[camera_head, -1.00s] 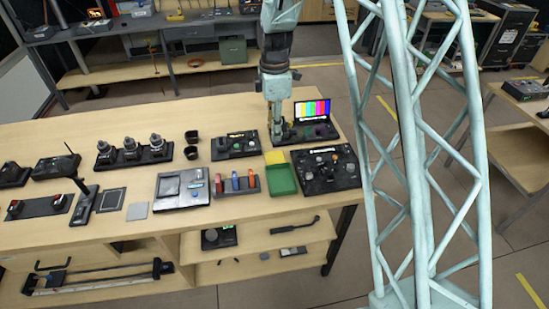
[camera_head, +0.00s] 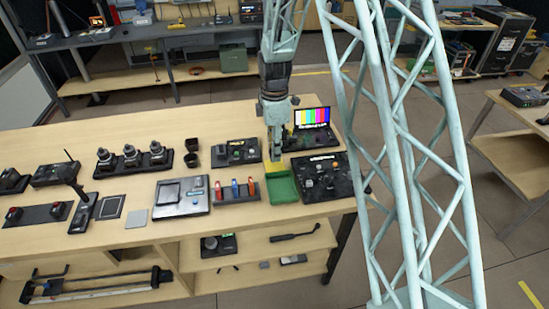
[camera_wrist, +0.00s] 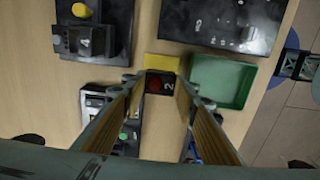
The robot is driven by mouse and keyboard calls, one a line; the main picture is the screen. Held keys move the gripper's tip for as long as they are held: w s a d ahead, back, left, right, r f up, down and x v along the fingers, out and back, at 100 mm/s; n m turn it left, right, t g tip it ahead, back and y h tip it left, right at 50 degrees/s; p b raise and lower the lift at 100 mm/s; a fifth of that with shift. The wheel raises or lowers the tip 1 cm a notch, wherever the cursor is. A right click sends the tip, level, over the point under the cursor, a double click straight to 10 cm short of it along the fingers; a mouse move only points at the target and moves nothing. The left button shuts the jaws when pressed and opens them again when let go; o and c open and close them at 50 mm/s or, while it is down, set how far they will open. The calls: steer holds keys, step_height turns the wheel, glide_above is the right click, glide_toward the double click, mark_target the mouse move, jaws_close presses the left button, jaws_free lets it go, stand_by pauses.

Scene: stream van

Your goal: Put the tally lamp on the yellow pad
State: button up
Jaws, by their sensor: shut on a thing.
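In the head view my gripper (camera_head: 276,153) points down at the yellow pad (camera_head: 274,166) and hides the lamp. The yellow pad (camera_wrist: 162,61) shows just beyond the lamp in the wrist view, partly covered by it. I cannot tell whether the lamp touches the pad.
A green tray (camera_head: 283,189) adjoins the pad, and shows right of it in the wrist view (camera_wrist: 222,82). A black control panel (camera_head: 322,178) stands to the right. A colour-bar screen (camera_head: 312,117) stands behind. A holder with red and blue items (camera_head: 237,191) is left of the tray.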

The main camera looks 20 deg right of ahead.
steer(key=shift+f, duration=1.85)
steer(key=shift+f, duration=0.2)
steer(key=o, duration=0.8)
steer(key=shift+o, duration=0.2)
steer(key=shift+r, duration=0.25)
step_height(320, 180, up, 11)
steer(key=shift+f, duration=0.15)
steer(key=shift+r, duration=0.6)
